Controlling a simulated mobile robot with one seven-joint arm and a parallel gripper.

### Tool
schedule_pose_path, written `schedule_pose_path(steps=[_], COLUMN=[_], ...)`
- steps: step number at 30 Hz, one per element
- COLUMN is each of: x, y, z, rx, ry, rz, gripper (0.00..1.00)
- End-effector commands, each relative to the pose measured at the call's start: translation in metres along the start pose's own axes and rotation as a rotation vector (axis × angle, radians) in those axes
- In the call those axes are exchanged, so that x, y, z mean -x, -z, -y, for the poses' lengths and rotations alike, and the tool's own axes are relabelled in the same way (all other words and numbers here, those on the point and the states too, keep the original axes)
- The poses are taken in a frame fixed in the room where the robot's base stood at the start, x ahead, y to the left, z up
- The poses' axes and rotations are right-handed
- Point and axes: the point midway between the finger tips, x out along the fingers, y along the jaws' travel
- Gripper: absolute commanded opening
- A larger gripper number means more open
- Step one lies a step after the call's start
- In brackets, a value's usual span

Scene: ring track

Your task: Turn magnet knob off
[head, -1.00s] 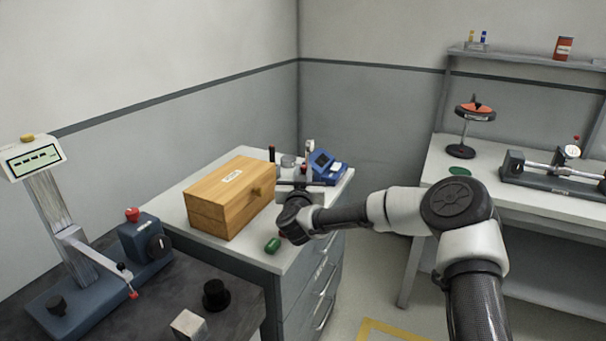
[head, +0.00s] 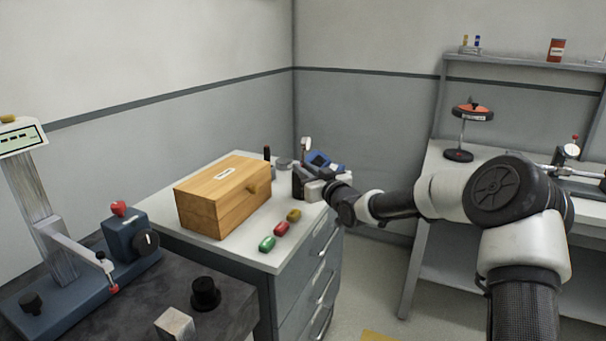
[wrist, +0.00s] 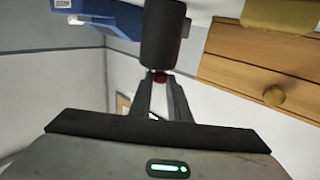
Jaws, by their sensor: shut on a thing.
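A small dark block with a red part and a round dial above it (head: 298,184) stands on the grey cabinet top beside the blue device; it looks like the magnet base. My gripper (wrist: 159,82) is at its right side in the head view, and its fingertips are hidden there. I cannot read the knob's setting.
A wooden box (head: 222,197) stands on the cabinet top (head: 226,246). Green (head: 267,244), red (head: 281,229) and yellow (head: 293,215) pieces lie along its front edge. A blue device (head: 319,160) is close behind my gripper. A bench with a shelf stands at right.

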Motion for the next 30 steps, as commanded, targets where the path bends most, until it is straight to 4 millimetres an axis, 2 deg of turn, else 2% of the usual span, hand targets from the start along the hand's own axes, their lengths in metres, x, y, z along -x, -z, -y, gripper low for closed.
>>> schedule_pose_path(steps=[22, 23, 25, 26, 30], x=[-0.0004, -0.0004, -0.0004, -0.0004, -0.0004], y=[0.0003, 0.0003, 0.0004, 0.0004, 0.0004], z=[-0.0013, -0.0012, -0.0012, -0.0012, -0.0012], rx=[0.0, 0.0, 0.0, 0.0, 0.0], ry=[0.07, 0.07, 0.07, 0.07, 0.07], rz=[-0.002, -0.002, -0.002, -0.002, -0.002], gripper=[0.0, 0.2, 0.32, 0.35, 0.35])
